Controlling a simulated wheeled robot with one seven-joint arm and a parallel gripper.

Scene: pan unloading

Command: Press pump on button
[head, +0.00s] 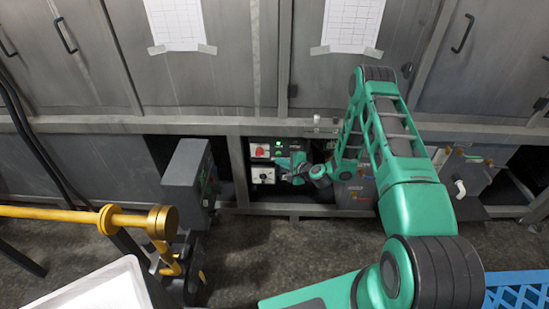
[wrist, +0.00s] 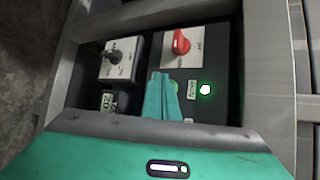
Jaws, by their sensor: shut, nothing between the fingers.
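The control panel (wrist: 216,45) fills the middle of the wrist view, inside a metal frame. It carries a red rotary knob (wrist: 181,42) on a white plate, a black rotary knob (wrist: 114,56) on another, and a bright green lit round light (wrist: 205,89). My gripper (wrist: 160,80) is shut and empty, its teal fingers reaching over the panel. A green round part (wrist: 174,86) shows partly behind the fingertips; whether they touch it cannot be told. In the head view my gripper (head: 286,164) is at the panel's right side, beside the red knob (head: 261,150) and black knob (head: 263,176).
A grey box on a stand (head: 187,175) and a yellow bar (head: 60,214) are left of the panel. A metal beam (head: 200,126) runs above it. Pipes and a white valve (head: 460,188) are on the right. A blue crate (head: 517,290) is at lower right.

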